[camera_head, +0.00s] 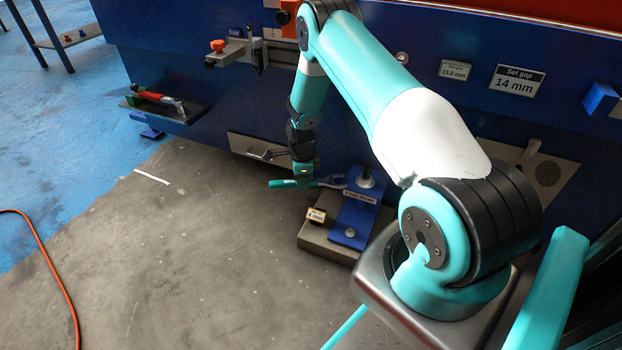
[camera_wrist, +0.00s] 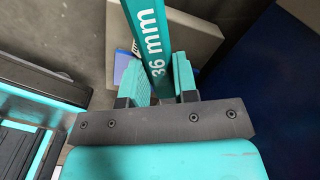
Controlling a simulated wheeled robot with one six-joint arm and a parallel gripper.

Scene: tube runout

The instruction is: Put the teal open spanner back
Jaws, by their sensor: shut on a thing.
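The teal open spanner (camera_head: 281,184) is held roughly level, low in front of the blue machine. Its grey open end (camera_head: 333,181) points right, close to the upright post on the blue plate. In the wrist view its teal handle (camera_wrist: 153,45) is marked "36 mm" and runs up between the jaws. My gripper (camera_head: 303,175) is shut on the handle, and its two teal fingers also show around it in the wrist view (camera_wrist: 158,85). Whether the open end touches the post cannot be told.
A grey base block (camera_head: 318,238) bears a blue plate (camera_head: 352,218) with a post and small labels. A ledge (camera_head: 186,107) at left holds a red-handled tool (camera_head: 158,98). A metal plate (camera_head: 252,147) is on the machine behind my gripper. An orange hose (camera_head: 50,265) crosses clear floor.

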